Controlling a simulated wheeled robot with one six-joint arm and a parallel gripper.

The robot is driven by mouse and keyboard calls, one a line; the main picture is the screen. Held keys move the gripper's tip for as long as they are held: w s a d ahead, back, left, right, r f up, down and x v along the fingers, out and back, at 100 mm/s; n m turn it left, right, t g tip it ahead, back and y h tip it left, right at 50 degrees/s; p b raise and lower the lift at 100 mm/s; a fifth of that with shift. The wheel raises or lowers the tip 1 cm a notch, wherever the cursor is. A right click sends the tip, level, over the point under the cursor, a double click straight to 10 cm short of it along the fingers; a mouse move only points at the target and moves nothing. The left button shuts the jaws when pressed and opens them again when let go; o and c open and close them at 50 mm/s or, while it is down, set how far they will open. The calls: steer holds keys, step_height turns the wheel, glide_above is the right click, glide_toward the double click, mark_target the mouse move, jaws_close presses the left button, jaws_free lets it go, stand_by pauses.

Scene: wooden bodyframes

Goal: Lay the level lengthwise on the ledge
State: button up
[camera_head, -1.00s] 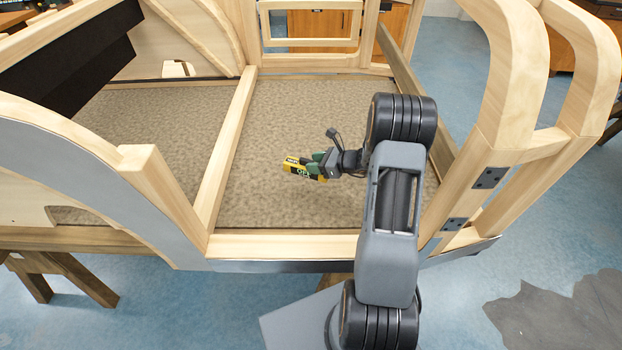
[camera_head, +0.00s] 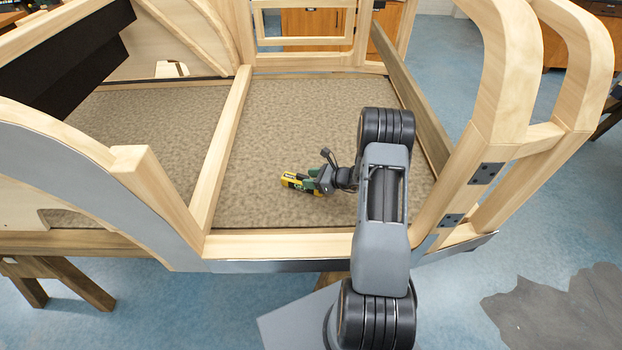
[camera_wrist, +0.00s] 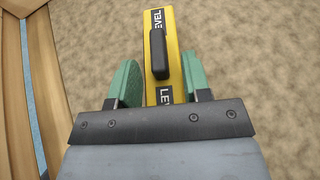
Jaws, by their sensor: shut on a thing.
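The level (camera_wrist: 179,65) is a yellow bar with black "LEVEL" labels and a black raised part on top. In the wrist view it lies between the two green fingers of my gripper (camera_wrist: 160,85). In the head view the level (camera_head: 289,181) shows small and yellow at the tip of my gripper (camera_head: 313,183), over the carpeted floor of the wooden frame. My gripper is shut on the level. Its height above the carpet is hard to tell. Which of the wooden rails is the ledge is not clear; the front rail (camera_head: 285,245) lies nearer to me than the level.
A wooden crossbar (camera_head: 222,150) runs along the left of the carpet (camera_head: 285,115). A side rail (camera_head: 408,90) and curved posts (camera_head: 500,80) stand to the right. A dark panel (camera_head: 75,60) is at the upper left. The carpet around the level is clear.

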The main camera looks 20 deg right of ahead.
steer(key=o, duration=0.7)
steer(key=shift+f, duration=0.15)
steer(key=o, duration=0.4)
steer(key=shift+o, duration=0.2)
